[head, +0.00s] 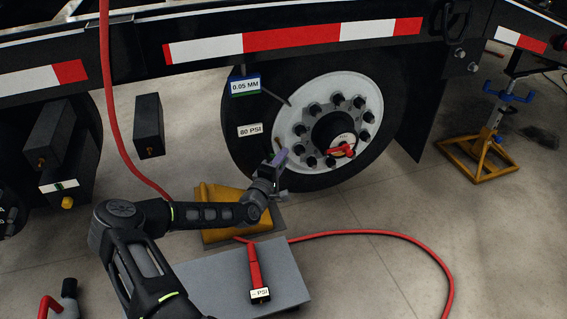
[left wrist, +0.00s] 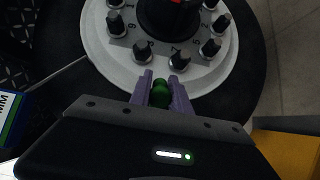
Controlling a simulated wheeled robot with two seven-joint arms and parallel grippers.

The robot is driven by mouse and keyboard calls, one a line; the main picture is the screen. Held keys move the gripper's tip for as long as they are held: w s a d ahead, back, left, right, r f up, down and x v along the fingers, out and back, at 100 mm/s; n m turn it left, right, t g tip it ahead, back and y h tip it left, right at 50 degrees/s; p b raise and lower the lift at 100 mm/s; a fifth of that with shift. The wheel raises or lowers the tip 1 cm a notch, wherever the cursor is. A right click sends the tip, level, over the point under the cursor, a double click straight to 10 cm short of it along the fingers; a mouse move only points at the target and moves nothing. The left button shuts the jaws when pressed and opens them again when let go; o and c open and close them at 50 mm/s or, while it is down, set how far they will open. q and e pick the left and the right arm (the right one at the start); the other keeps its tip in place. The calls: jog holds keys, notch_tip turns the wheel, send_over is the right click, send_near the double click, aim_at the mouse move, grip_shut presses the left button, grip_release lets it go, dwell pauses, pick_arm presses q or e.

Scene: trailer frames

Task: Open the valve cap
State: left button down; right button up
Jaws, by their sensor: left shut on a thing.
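My left gripper (head: 279,158) reaches to the lower left of the white wheel rim. In the left wrist view its two purple fingers (left wrist: 160,92) are shut on a small green valve cap (left wrist: 160,91) in front of the rim's edge. In the head view the cap cannot be made out behind the fingers. The white wheel (head: 290,125) has a ring of dark lug nuts and a dark hub with a red piece on it. My right gripper is not in view.
A grey board (head: 222,277) on the floor carries a red-handled gauge (head: 258,274) labelled PSI. A red hose (head: 345,233) curves across the floor. A yellow chock (head: 222,205) sits by the tire, and a yellow jack stand (head: 478,157) is at right.

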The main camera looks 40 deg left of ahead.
pick_arm(q)
jog(key=h, duration=0.1)
jog(key=m+h, duration=0.1)
jog(key=b, duration=0.1)
jog(key=shift+s+f+m+h, duration=0.25)
jog(key=shift+s+m+h, duration=0.15)
jog(key=shift+s+r+m+h, duration=0.2)
jog(key=shift+m+h, duration=0.5)
jog(key=shift+h, duration=0.2)
jog(key=shift+s+m+h+p, duration=0.25)
jog(key=shift+m+h+p, duration=0.2)
jog(key=shift+h, duration=0.55)
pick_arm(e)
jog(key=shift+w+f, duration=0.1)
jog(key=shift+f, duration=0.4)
pick_arm(q)
jog(key=c, duration=1.2)
grip_release()
jog(key=shift+c, duration=0.2)
